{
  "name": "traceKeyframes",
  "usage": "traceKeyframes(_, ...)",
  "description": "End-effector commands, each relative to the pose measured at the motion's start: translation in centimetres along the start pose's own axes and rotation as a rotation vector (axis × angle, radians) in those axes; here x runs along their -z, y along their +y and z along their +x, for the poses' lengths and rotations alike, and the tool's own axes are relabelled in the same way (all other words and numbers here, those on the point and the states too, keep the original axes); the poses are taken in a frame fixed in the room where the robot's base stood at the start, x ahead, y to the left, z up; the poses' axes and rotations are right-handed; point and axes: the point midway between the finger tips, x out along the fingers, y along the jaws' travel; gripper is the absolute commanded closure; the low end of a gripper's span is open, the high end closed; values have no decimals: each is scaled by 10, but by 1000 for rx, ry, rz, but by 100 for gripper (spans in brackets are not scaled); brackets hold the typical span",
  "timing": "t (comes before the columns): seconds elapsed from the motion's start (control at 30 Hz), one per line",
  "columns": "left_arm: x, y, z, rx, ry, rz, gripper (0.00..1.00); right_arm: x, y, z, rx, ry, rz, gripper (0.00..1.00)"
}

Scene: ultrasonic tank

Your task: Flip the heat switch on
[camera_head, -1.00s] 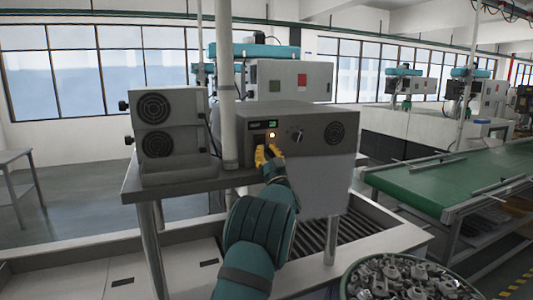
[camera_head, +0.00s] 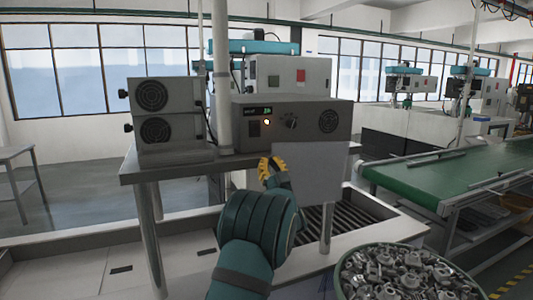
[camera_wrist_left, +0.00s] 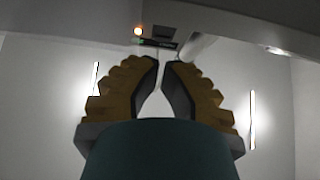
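My right gripper is out of view.
A grey twin-fan unit (camera_head: 165,118) stands left of a vertical pipe (camera_head: 222,80) on the shelf (camera_head: 150,167). A light panel (camera_head: 318,175) hangs below the box. A bin of metal parts (camera_head: 400,275) is at lower right, a green conveyor (camera_head: 440,180) beyond.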

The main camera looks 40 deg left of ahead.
Motion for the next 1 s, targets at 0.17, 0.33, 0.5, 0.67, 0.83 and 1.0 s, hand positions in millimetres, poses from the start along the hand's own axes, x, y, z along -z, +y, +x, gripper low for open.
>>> traceKeyframes(0.17, -5, 0, -19, 0, -1, -1, 100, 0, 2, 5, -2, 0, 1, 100)
traceKeyframes(0.33, -5, 0, -24, 1, 1, -1, 100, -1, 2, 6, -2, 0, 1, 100)
traceKeyframes(0.5, -5, 0, -24, 1, 1, -2, 100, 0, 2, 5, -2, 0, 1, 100)
traceKeyframes(0.67, -5, 0, -24, 0, 1, -1, 100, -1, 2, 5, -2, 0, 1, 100)
traceKeyframes(0.83, -5, 0, -24, 0, 0, -1, 100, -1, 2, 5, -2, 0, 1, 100)
traceKeyframes(1.0, -26, 11, -42, -56, -64, -6, 100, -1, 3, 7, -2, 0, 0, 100)
